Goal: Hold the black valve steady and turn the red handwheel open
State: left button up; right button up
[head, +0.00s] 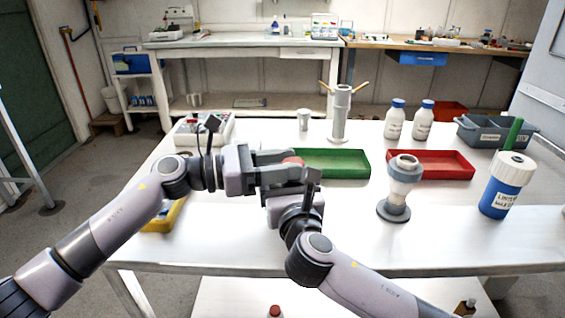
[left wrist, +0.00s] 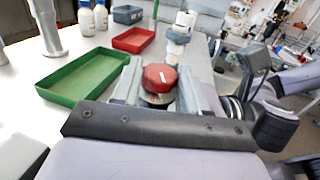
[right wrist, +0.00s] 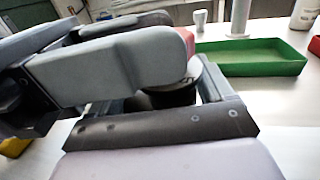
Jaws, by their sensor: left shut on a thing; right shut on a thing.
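The red handwheel (left wrist: 160,77) with a white mark on top sits between the fingers of my left gripper (left wrist: 160,84), which is shut on it. Only a bit of the handwheel (head: 293,160) shows in the head view, behind the left gripper. The black valve (right wrist: 172,97) is below the handwheel, between the fingers of my right gripper (right wrist: 168,93), which is shut on it. My left gripper partly covers the valve in the right wrist view. In the head view both grippers meet above the table's left-centre part, and their fingers hide the valve body.
A green tray (head: 340,164) lies just behind the grippers, and a red tray (head: 455,166) is farther right. A grey-white flanged fitting (head: 400,190) and a blue bottle (head: 500,195) stand at the right. A yellow bin (head: 163,222) is at the left edge. The front right tabletop is clear.

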pick_arm(q)
jog(key=shift+s+f+n+t+y, duration=0.15)
jog(key=shift+n+t+y, duration=0.25)
jog(key=shift+n+t, duration=0.6)
jog(key=o, duration=1.1)
jog(key=shift+c, duration=0.2)
jog(key=v, duration=1.2)
jog(key=shift+s, duration=0.1)
